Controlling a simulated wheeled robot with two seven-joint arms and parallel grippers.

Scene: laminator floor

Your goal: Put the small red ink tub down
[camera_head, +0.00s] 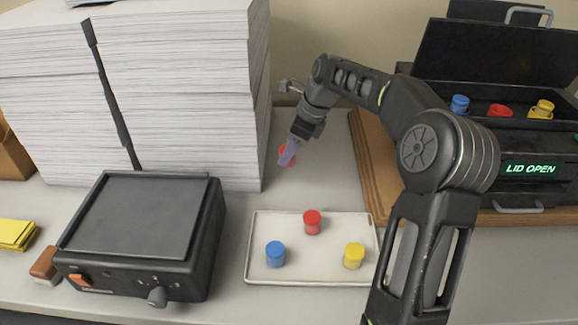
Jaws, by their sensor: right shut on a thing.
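My right gripper (289,151) is shut on a small red ink tub (282,149) and holds it above the grey worktop, behind the white tray (252,255). The fingers hide part of the tub. Another red tub (312,221) stands upright on the tray, at its back middle. A blue tub (275,254) stands at the tray's left and a yellow tub (353,256) at its right. My left gripper is not in view.
A black machine (520,147) with its lid up reads "LID OPEN" and holds blue, red and yellow tubs. Tall paper stacks (195,110) stand at back left. A black device (140,240) sits left of the tray. Bare worktop lies behind the tray.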

